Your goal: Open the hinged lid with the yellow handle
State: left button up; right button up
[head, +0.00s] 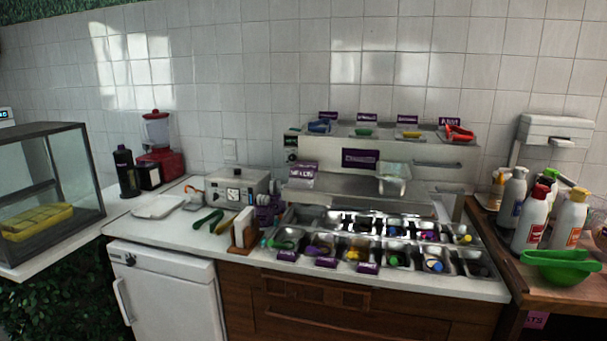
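A small yellow handle (409,133) shows on top of the steel topping unit (330,153), third from the left in a row of coloured handles. It lies in front of a purple label. The lid it belongs to is too small to make out clearly, though it looks low and flat on the unit's top. Neither of my grippers is in the head view.
Beside it are a green handle (363,132) on the left and a red one (458,132) on the right, with a blue one (319,126) farther left. Steel topping bins fill the counter in front. Bottles (531,216) and a green bowl (560,267) stand at right.

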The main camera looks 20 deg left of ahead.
aim_at(416, 135)
jog(key=i+j, duration=0.15)
jog(key=j, duration=0.2)
jog(key=i+j, duration=0.15)
jog(key=j, duration=0.2)
jog(key=i+j, duration=0.15)
jog(key=j, duration=0.25)
jog(key=i+j+z, duration=0.1)
jog(key=j, duration=0.25)
jog(key=i+j, duration=0.15)
jog(key=j, duration=0.2)
jog(key=i+j, duration=0.15)
jog(key=j, duration=0.25)
